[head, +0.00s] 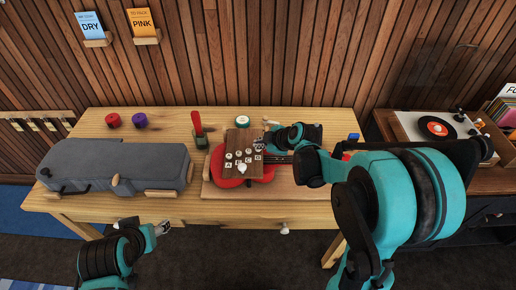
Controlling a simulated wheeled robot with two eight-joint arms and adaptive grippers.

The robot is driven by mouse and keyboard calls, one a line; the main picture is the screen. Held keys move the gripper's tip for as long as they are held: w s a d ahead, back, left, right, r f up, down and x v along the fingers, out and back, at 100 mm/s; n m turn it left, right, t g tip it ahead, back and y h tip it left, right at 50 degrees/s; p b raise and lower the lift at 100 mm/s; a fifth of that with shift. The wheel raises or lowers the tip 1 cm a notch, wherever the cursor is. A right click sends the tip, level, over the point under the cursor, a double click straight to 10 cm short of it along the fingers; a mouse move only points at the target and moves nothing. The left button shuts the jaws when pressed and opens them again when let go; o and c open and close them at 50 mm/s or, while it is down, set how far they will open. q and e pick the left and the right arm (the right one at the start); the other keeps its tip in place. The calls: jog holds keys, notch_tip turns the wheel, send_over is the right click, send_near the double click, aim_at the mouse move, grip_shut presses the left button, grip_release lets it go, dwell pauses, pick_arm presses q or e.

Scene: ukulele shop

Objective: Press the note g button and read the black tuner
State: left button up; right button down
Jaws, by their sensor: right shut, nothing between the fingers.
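A brown wooden panel (241,141) with round white buttons and letter labels lies over the red ukulele (218,167) on the workbench. The labels are small; the rightmost, perhaps G, is hard to read. My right gripper (259,148) is shut and empty, with its fingertips over the panel's right edge, close to the rightmost button. I cannot tell whether it touches. My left gripper (163,228) hangs in front of the bench at the lower left, away from the panel; its jaws are too small to judge. I cannot make out the black tuner.
A grey case (115,165) fills the bench's left side. Red (113,120) and purple (139,120) rolls stand behind it. A record player (435,127) stands at the right. The bench's front strip is clear.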

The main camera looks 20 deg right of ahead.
aim_at(259, 150)
jog(key=shift+f+b, duration=0.4)
jog(key=shift+f, duration=0.1)
jog(key=shift+r, duration=0.15)
dwell(0.5)
jog(key=shift+r+p, duration=0.8)
jog(key=shift+r, duration=0.05)
notch_tip(259, 150, up, 5)
jog(key=p, duration=0.4)
dwell(0.6)
